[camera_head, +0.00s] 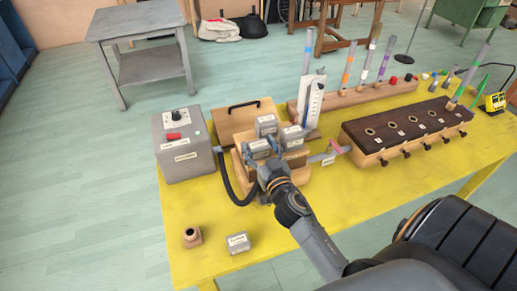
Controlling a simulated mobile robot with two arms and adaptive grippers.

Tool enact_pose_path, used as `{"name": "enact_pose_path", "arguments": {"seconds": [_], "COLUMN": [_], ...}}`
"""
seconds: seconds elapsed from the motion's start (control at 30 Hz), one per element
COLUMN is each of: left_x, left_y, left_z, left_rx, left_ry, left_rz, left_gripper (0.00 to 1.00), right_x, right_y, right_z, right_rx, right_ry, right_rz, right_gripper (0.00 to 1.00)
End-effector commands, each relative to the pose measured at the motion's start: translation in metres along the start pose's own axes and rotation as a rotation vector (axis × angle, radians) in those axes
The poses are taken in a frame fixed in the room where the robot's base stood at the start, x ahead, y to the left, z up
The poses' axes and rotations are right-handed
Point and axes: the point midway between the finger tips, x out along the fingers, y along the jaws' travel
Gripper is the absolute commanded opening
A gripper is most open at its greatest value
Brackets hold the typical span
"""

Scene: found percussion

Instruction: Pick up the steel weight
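Several grey, labelled metal blocks are in the head view; I cannot read which is the steel weight. One grey block (260,149) sits on the wooden stand at the centre, right at the fingers of my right gripper (262,163). Two more, a back block (266,125) and a right block (292,136), sit on the same stand. Another grey block (238,243) lies alone near the table's front edge. My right gripper reaches in from the lower right; its fingers are small and partly merge with the block, so its opening and contact are unclear. My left gripper is not in view.
A grey box (183,145) with a red switch stands left of the stand, with a black hose beside it. A small wooden piece (192,237) is at front left. A dark-topped wooden rack (405,130) stands right.

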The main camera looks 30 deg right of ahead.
Motion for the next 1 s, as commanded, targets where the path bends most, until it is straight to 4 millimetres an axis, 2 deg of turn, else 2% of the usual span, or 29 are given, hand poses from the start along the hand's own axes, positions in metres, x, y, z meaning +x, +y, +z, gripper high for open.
{"name": "enact_pose_path", "arguments": {"seconds": [0.03,0.2,0.47,0.67,0.8,1.0], "left_x": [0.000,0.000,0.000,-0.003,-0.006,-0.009], "left_y": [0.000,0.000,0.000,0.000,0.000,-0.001], "left_z": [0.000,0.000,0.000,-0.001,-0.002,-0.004], "left_rx": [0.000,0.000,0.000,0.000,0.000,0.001], "left_ry": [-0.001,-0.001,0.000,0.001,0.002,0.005], "left_rz": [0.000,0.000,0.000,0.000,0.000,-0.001], "left_gripper": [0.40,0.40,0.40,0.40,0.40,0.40], "right_x": [0.000,0.000,0.000,0.000,-0.002,-0.038], "right_y": [0.000,0.000,0.000,0.000,0.002,0.025], "right_z": [0.000,0.000,-0.002,-0.016,-0.039,-0.086], "right_rx": [0.000,0.000,0.000,-0.001,-0.002,-0.005], "right_ry": [0.000,0.000,0.002,0.005,0.007,0.007], "right_rz": [0.000,0.000,0.000,-0.002,-0.003,-0.003], "right_gripper": [0.48,0.14,0.14,0.14,0.14,0.14]}}
